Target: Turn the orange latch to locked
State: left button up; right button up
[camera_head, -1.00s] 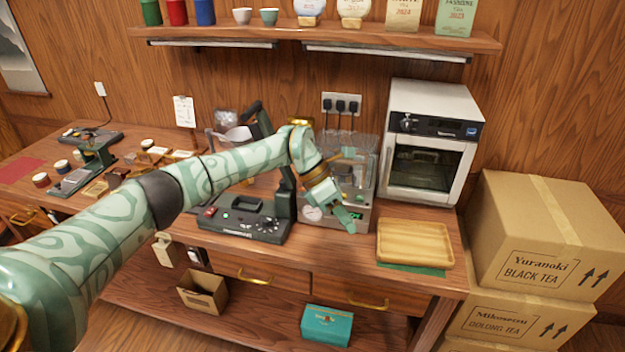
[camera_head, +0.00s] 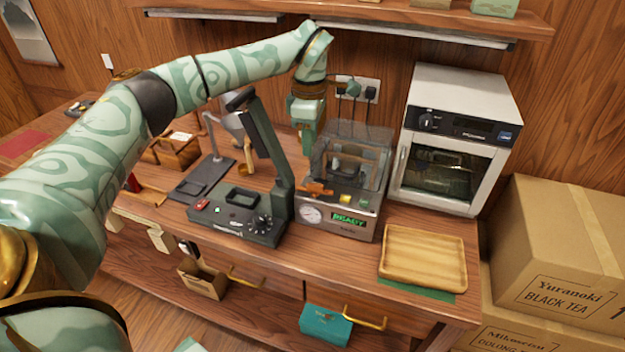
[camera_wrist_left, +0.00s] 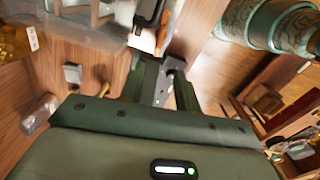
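The orange latch (camera_head: 317,189) is a small bar on the front left of the steel machine (camera_head: 338,222), below its clear cover (camera_head: 350,150). It looks roughly crosswise; I cannot tell its exact angle. The machine has a round dial gauge and a green display reading READY. My left gripper (camera_head: 308,150) points down just above and behind the latch, beside the cover's left side, apart from the latch as far as I see. Its fingers (camera_wrist_left: 163,78) show in the left wrist view, but their gap is unclear. My right gripper is not in view.
A dark sealer-like device (camera_head: 240,215) with a raised arm stands left of the machine. A white oven (camera_head: 450,140) stands at its right. A wooden tray (camera_head: 422,258) lies at the front right. Boxes (camera_head: 560,250) are stacked beyond the table's right edge.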

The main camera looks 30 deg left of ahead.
aim_at(311, 183)
pick_arm(q)
notch_tip(311, 183, down, 12)
jog(key=shift+f+b, duration=0.1)
jog(key=shift+b, duration=0.8)
grip_shut()
